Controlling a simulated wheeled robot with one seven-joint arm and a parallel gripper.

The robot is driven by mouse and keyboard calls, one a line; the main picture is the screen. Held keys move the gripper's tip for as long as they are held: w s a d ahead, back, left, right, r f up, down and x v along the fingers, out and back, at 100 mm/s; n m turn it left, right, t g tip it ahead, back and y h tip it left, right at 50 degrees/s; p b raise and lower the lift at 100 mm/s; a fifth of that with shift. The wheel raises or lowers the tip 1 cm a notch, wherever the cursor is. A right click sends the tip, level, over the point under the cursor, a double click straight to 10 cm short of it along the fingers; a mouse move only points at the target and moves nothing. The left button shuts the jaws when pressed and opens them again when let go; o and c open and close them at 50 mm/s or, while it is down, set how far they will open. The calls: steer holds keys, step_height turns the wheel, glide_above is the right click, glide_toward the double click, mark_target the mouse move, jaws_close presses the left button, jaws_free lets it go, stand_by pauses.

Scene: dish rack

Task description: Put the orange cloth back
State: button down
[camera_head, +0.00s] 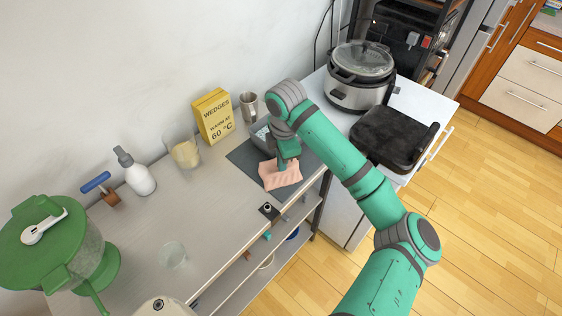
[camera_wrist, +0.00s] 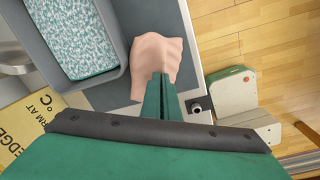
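The orange cloth (camera_head: 281,177) is pale orange-pink and bunched, at the right end of the counter over the dark grey mat (camera_head: 243,157). It also shows in the wrist view (camera_wrist: 155,52), at the tips of my fingers. My gripper (camera_head: 286,165) points down at the cloth from above. In the wrist view its two green fingers (camera_wrist: 160,82) are close together with the cloth gathered at their tips. I cannot tell whether the cloth touches the mat. A grey tub (camera_wrist: 122,68) with a teal-and-white speckled inside stands beside the cloth, partly hidden by my arm in the head view.
A yellow box (camera_head: 214,116), a metal cup (camera_head: 248,107) and a jar (camera_head: 182,150) stand along the wall. A cooker (camera_head: 360,78) and black grill (camera_head: 394,137) are to the right. A glass (camera_head: 173,255), spray bottle (camera_head: 135,173) and green dispenser (camera_head: 55,245) stand left. The counter's middle is mostly clear.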

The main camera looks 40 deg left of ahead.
steer(key=c, duration=2.5)
jaws_free()
steer(key=d+f, duration=0.1)
steer(key=s+f, duration=0.1)
steer(key=f, duration=0.1)
steer(key=shift+s+d+g+h, duration=0.1)
steer(key=shift+d+g+h, duration=0.25)
steer(key=shift+g+h, duration=0.05)
steer(key=o, duration=0.6)
steer(key=shift+w, duration=0.2)
steer(key=shift+c, duration=0.4)
steer(key=shift+a+r, duration=0.15)
steer(key=shift+a, duration=0.05)
steer(key=c, duration=0.4)
steer(key=shift+r, duration=0.15)
